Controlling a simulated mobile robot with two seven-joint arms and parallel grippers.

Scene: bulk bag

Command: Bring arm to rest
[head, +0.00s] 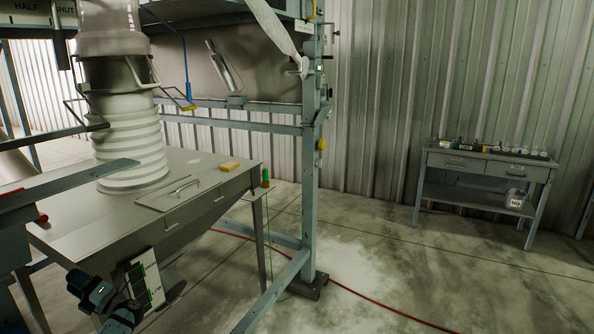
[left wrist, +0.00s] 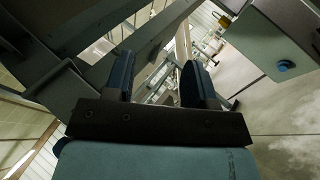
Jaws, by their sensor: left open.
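My left gripper (head: 98,290) is low at the left of the head view, in front of the grey metal table. In the left wrist view its two dark blue fingers (left wrist: 158,80) stand apart with nothing held between them. A white panel with green marks (head: 146,282) is just right of the gripper in the head view; I cannot tell whether they touch. My right gripper is in neither view.
The grey table (head: 215,182) carries a ribbed white sleeve (head: 128,140) and a yellow block (head: 229,166). A blue steel post (head: 310,160) stands to its right. A red hose (head: 372,307) crosses the floor. A workbench (head: 480,165) stands at the far wall, with open floor before it.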

